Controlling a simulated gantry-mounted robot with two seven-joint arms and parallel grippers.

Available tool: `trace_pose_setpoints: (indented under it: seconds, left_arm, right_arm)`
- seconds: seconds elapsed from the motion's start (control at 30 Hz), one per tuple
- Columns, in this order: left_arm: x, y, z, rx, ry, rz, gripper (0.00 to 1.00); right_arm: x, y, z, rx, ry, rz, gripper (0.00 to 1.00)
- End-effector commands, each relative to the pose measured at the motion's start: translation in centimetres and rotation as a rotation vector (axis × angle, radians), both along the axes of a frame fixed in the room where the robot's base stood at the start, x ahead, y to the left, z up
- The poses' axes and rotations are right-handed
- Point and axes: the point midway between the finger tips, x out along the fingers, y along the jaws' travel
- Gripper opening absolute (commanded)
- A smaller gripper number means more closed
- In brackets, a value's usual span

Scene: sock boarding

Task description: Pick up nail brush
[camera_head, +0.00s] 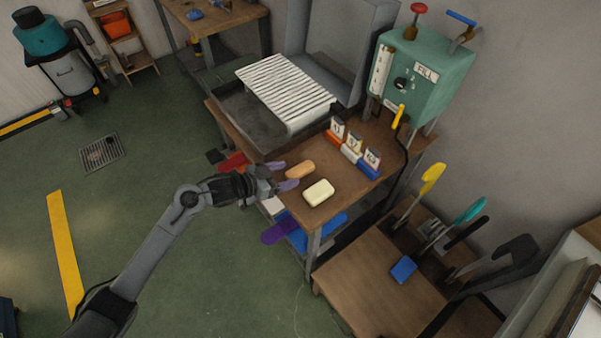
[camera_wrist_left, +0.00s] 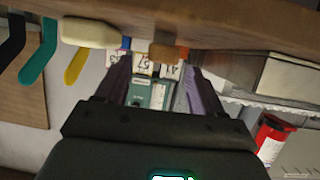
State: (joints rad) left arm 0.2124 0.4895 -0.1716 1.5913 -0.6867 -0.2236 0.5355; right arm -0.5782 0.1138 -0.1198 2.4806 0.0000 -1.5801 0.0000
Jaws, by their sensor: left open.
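The nail brush (camera_head: 299,170), a small tan wooden block, lies near the front edge of the wooden workbench (camera_head: 331,212). In the left wrist view the brown block (camera_wrist_left: 168,52) shows ahead of my fingers, between their lines, and its bristles cannot be made out. My left gripper (camera_head: 285,175) is open, with its two purple fingers just to the left of the brush and apart from it. In the left wrist view the open jaws (camera_wrist_left: 162,84) hold nothing. My right gripper is in neither view.
A cream soap bar (camera_head: 319,192) lies close to the brush. Several coloured blocks with cards (camera_head: 353,145) stand behind. A slatted rack (camera_head: 286,88) is at the bench's far left, a green machine (camera_head: 424,75) at the back right. A blue block (camera_head: 403,269) lies on the lower table.

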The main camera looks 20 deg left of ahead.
Motion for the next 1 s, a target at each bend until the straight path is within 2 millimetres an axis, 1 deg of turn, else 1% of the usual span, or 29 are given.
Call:
trace_pose_setpoints:
  seconds: [0.27,0.43,0.6,0.9,0.97,1.0]
  left_arm:
    - [1.3,-0.9,-0.9,-0.001,0.000,0.000,0.68]
    - [2.9,-2.1,-2.0,-0.001,-0.002,0.000,0.68]
    - [4.1,-2.9,-2.5,-0.001,0.001,0.000,0.68]
    - [4.4,-3.2,-2.5,0.001,0.000,0.000,0.68]
    - [4.4,-3.2,-2.5,0.001,0.000,0.000,0.60]
    - [4.4,-3.2,-2.5,0.001,0.000,0.000,0.54]
  right_arm:
    - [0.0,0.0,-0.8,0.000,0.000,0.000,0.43]
    - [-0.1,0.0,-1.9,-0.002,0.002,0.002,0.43]
    - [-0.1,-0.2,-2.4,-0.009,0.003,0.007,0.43]
    - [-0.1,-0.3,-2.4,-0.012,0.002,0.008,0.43]
    - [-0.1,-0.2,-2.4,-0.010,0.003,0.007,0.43]
    - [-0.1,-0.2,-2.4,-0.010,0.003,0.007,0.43]
